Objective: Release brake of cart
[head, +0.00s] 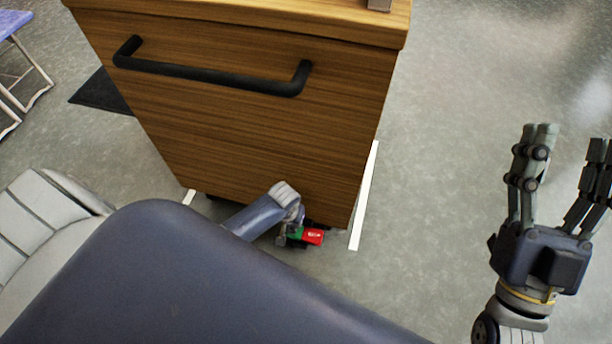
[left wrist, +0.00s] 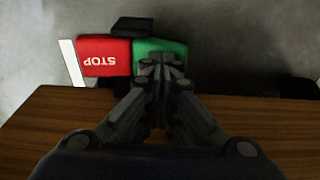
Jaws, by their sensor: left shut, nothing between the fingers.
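The wooden cart (head: 250,130) stands in the upper middle of the head view, with a black handle (head: 215,78) across its front. At its foot is the brake pedal, with a red half (head: 313,236) and a green half (head: 296,232). In the left wrist view the red half (left wrist: 103,60) reads STOP, upside down, and the green half (left wrist: 150,47) is beside it. My left gripper (head: 285,238) is shut and empty, its fingertips (left wrist: 162,62) over the green half; contact cannot be told. My right gripper (head: 570,142) is open and empty, away at the right.
White strips (head: 364,195) lie on the grey floor beside the cart's base. A black mat (head: 100,93) is left of the cart, and a blue-topped folding table (head: 12,22) is at the upper left. The floor between cart and right gripper is clear.

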